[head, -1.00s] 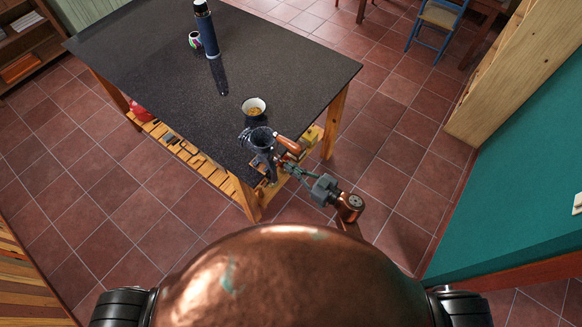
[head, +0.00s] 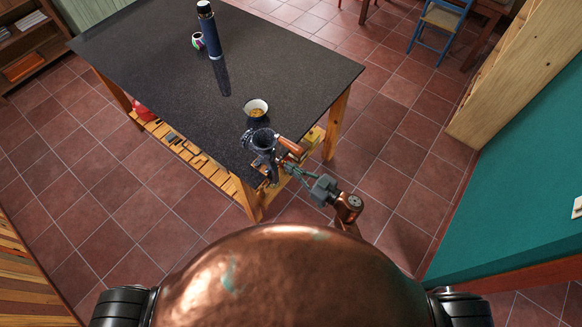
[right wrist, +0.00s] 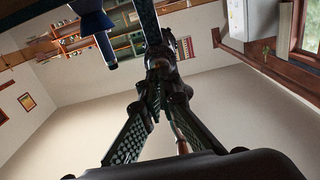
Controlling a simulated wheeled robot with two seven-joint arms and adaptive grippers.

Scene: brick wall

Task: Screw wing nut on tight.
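A dark metal hand grinder (head: 261,140) with a cup-like top and an orange-brown handle (head: 290,147) stands at the near right corner of the black table (head: 180,100). No wing nut can be made out as a separate part in the head view. My right gripper (head: 290,170) is beside the grinder, low at the table corner. In the right wrist view its two finger linkages converge, and the fingertips (right wrist: 160,75) come close together at a dark part (right wrist: 163,50). Whether they grip it cannot be made out. My left gripper is not in view.
A small bowl (head: 255,108) stands just behind the grinder. A tall blue flask (head: 209,35) and a patterned mug (head: 198,41) stand farther back. A slatted shelf (head: 185,150) runs under the table.

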